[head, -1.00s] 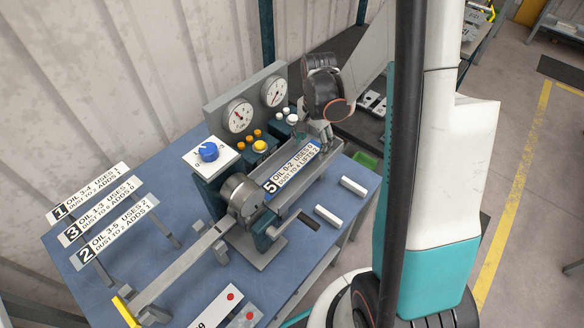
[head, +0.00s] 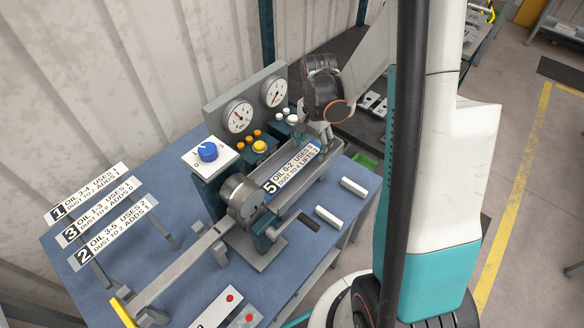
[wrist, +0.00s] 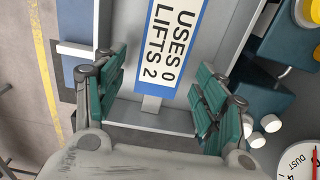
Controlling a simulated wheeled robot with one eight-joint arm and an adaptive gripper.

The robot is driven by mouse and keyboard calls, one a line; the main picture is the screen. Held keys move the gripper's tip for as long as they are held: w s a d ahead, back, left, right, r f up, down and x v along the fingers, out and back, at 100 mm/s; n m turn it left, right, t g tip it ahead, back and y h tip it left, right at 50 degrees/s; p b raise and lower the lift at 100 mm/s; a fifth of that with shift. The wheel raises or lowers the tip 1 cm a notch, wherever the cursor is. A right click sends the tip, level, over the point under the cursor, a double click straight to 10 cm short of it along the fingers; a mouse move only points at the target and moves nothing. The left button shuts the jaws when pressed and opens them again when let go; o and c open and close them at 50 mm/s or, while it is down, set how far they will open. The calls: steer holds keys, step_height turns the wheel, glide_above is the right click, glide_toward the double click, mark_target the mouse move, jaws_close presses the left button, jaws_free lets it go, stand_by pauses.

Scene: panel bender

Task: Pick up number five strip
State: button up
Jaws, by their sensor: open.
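The number five strip (head: 292,168) is a white label plate with a blue edge, lying on the grey bed of the bender on the blue table. Its text reads "OIL 0-2 USES 0, DUST TO 4 LIFTS 2". In the wrist view the end of the strip (wrist: 171,45) reaches between the two green finger pads of my gripper (wrist: 158,95). The fingers are open, one on each side, with gaps to the strip. In the head view my gripper (head: 322,135) is over the strip's far right end, partly hidden by my wrist.
Strips one (head: 88,193), three (head: 98,210) and two (head: 115,235) lie on a rack at left. Two gauges (head: 237,117), a blue knob (head: 207,152) and several buttons stand behind the bed. A black-handled crank (head: 308,222) and white blocks (head: 353,187) are in front.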

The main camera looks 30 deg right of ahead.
steer(key=c, duration=1.1)
steer(key=shift+r+p, duration=0.2)
steer(key=shift+p, duration=0.1)
steer(key=shift+r, duration=0.2)
step_height(320, 180, up, 20)
steer(key=p, duration=0.3)
steer(key=shift+f+p, duration=0.15)
steer(key=shift+p, duration=0.25)
